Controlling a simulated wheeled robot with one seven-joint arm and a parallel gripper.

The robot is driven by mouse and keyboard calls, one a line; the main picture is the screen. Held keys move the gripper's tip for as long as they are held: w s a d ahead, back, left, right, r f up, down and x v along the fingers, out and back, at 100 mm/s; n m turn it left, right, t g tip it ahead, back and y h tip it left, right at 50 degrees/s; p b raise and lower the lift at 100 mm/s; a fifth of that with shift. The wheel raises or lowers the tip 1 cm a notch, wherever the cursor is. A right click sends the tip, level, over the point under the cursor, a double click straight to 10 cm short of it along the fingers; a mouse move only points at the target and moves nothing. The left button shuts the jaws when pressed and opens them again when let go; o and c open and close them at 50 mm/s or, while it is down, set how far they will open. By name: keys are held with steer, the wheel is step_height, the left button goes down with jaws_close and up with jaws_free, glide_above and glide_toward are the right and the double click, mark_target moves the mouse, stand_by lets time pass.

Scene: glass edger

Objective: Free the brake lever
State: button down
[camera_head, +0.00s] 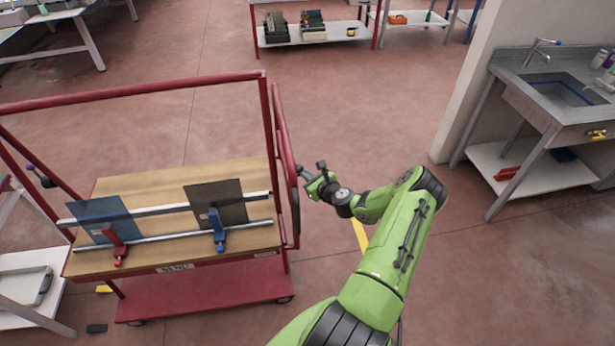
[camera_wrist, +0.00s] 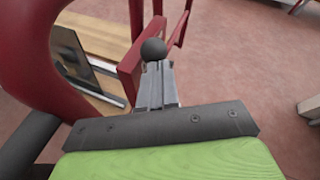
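The brake lever's dark round knob (camera_wrist: 153,49) sits at the fingertips of my gripper (camera_wrist: 155,85) in the wrist view. The grey fingers are close together, with the knob covering their tips; they look closed on the lever just behind it. The lever's stem is mostly hidden. In the head view my gripper (camera_head: 312,178) is at the right end of the red cart (camera_head: 200,290), beside its curved red handle (camera_head: 281,140). Small dark parts stick up at the gripper there.
The cart's wooden deck (camera_head: 140,180) carries a blue pane (camera_head: 100,218), a dark pane (camera_head: 217,200), and red and blue clamps on metal rails. A sink bench (camera_head: 530,100) stands to the right. A purple-tipped fitting (camera_head: 31,168) is at the cart's left.

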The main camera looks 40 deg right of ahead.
steer(key=shift+w+d+r, duration=0.3)
steer(key=shift+w+r, duration=0.2)
steer(key=shift+w, duration=0.05)
steer(key=shift+w+d+r, duration=0.3)
steer(key=shift+w+r, duration=0.2)
steer(key=shift+w, duration=0.05)
